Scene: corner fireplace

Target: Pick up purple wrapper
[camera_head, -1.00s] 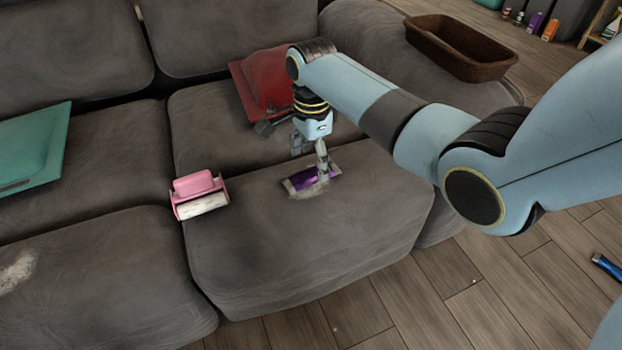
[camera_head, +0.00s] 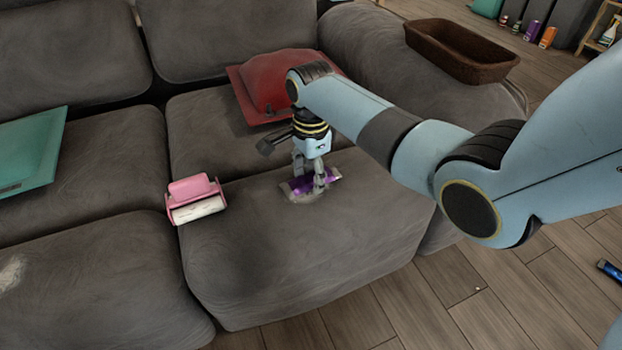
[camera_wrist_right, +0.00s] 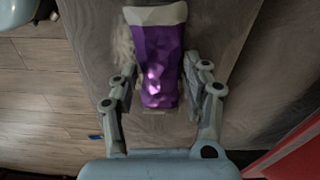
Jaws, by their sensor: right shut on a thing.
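The purple wrapper (camera_head: 301,187), with pale ends, lies on the front part of the grey sofa's seat cushion (camera_head: 300,255). It also shows in the right wrist view (camera_wrist_right: 158,55), lengthwise between the fingers. My right gripper (camera_head: 315,188) points down at the wrapper and is shut on it, with one finger on each side in the right wrist view (camera_wrist_right: 163,85). The wrapper appears to be still at cushion level. Part of it is hidden behind the fingers in the head view. My left gripper is not in view.
A pink lint roller (camera_head: 196,200) lies left of the wrapper. A red cushion (camera_head: 275,80) sits behind the gripper and a teal cushion (camera_head: 30,150) at the left. A brown basket (camera_head: 460,52) rests on the armrest. Wooden floor (camera_head: 430,300) is in front.

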